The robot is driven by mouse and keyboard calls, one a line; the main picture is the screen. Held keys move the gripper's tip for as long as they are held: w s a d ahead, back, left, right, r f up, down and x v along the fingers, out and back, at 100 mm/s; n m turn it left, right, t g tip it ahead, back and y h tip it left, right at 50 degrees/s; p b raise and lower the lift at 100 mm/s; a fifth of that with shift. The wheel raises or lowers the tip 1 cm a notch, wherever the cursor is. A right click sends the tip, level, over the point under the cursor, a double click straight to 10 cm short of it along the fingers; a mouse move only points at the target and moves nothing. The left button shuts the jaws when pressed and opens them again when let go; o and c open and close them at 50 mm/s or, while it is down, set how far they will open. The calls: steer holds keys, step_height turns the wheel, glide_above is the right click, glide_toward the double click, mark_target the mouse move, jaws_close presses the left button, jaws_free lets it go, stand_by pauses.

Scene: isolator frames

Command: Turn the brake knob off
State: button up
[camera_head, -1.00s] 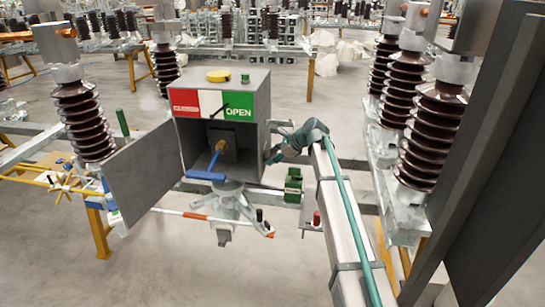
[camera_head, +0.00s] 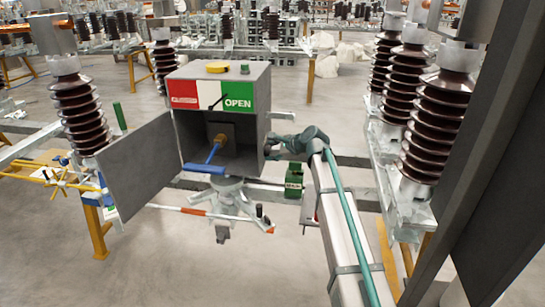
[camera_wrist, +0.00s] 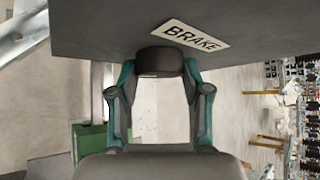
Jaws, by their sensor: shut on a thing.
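The brake knob (camera_wrist: 160,62) is a dark round knob on the grey cabinet's side, beside a white "BRAKE" label (camera_wrist: 197,36) in the wrist view. My gripper (camera_wrist: 158,66) is shut on the knob, with one teal finger at each side of it. In the head view my gripper (camera_head: 269,149) reaches the right side of the grey cabinet (camera_head: 262,125). There the knob is hidden by the fingers and the cabinet side. The knob's turn position cannot be told.
The cabinet's door (camera_head: 142,172) hangs open at the left, and a blue crank handle (camera_head: 204,169) sticks out in front. A green block (camera_head: 294,181) is below my gripper. Brown insulator columns (camera_head: 435,125) stand at the right.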

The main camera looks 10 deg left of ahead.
steer(key=n+t+b, duration=0.1)
steer(key=t+b, duration=0.1)
steer(key=b, duration=0.1)
steer(key=shift+s+f, duration=0.1)
steer(key=shift+f, duration=0.1)
steer(key=shift+r+t, duration=0.1)
steer(key=shift+t, duration=0.2)
steer(key=o, duration=1.2)
steer(key=shift+c, duration=0.2)
steer(key=shift+d, duration=0.1)
steer(key=v, duration=1.2)
steer(key=shift+n+b, duration=0.3)
